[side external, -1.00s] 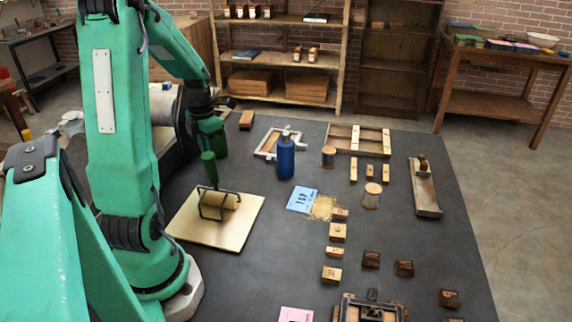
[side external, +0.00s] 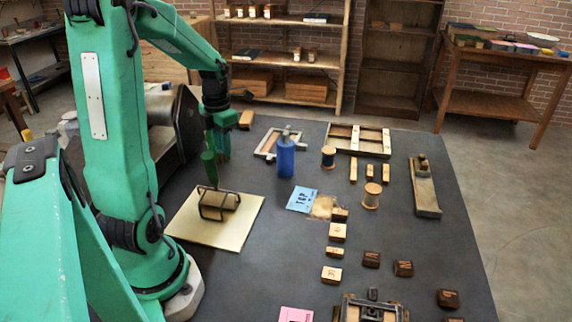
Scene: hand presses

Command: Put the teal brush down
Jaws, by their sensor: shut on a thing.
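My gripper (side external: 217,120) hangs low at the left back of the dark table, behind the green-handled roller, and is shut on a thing. That thing, taken as the teal brush, cannot be told apart clearly from my green jaws in this view. The roller (side external: 218,204) rests on the cream board (side external: 190,228), its green handle pointing up and overlapping the space just in front of my gripper. I cannot tell whether what I hold touches the table.
A blue bottle (side external: 286,158) stands right of my gripper, with a white-edged frame (side external: 262,146) behind it. A wooden block (side external: 246,119) lies further back. A blue card (side external: 302,199), spools and several small blocks fill the middle. Bare table lies between board and bottle.

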